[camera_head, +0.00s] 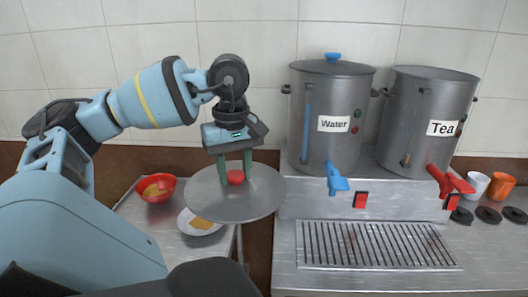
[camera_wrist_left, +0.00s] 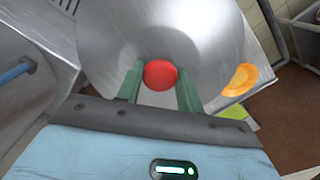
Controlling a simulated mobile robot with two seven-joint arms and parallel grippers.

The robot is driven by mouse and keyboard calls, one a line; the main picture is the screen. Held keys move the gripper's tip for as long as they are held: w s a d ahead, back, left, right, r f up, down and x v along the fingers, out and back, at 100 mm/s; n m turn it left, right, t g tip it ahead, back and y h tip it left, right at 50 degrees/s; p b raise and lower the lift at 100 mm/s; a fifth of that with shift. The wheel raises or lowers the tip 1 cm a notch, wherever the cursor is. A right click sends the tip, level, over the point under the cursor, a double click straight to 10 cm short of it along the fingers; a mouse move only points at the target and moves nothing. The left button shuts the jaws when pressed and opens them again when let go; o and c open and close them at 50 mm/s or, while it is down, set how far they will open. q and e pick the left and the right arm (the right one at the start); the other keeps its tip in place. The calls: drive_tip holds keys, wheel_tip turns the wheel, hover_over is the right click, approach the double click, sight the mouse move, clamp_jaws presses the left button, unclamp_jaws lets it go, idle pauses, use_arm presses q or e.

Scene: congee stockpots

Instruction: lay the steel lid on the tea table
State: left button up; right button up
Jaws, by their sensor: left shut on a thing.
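The steel lid (camera_head: 240,204) is a round grey disc with a red knob (camera_head: 235,177) on top. My left gripper (camera_head: 235,180) points down and is shut on that knob, its green fingers on either side of it. The lid hangs roughly level in front of the steel side table (camera_head: 170,225) at the left, hiding part of it. In the left wrist view the lid (camera_wrist_left: 130,35) fills the upper middle, with the knob (camera_wrist_left: 160,75) between the fingers. I cannot tell the lid's exact height above the table. My right gripper is not in view.
A red bowl (camera_head: 157,190) and a white plate (camera_head: 199,222) with food stand on the side table. On the right, the lidded Water pot (camera_head: 330,146) and the Tea pot (camera_head: 420,125), showing no lid, stand behind a drip grate (camera_head: 380,245). Cups (camera_head: 502,185) are at far right.

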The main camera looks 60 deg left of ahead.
sight(248, 188)
use_arm(q)
drive_tip(key=d+f+m, duration=0.1)
drive_tip(key=f, duration=0.1)
drive_tip(key=w+d+f, duration=0.1)
drive_tip(key=f, duration=0.1)
drive_tip(key=d+f+m, duration=0.1)
drive_tip(key=f, duration=0.1)
drive_tip(key=shift+w+f+m, duration=0.1)
drive_tip(key=shift+w+m, duration=0.1)
drive_tip(key=shift+m, duration=0.1)
drive_tip(key=w+d+f+m, duration=0.1)
drive_tip(key=d+f+m, duration=0.4)
drive_tip(key=d, duration=0.6)
drive_tip(key=w+d+f+m, duration=0.2)
drive_tip(key=d+f+m, duration=0.4)
drive_tip(key=d, duration=0.5)
drive_tip(key=shift+d+m, duration=0.25)
drive_tip(key=shift+m, duration=0.95)
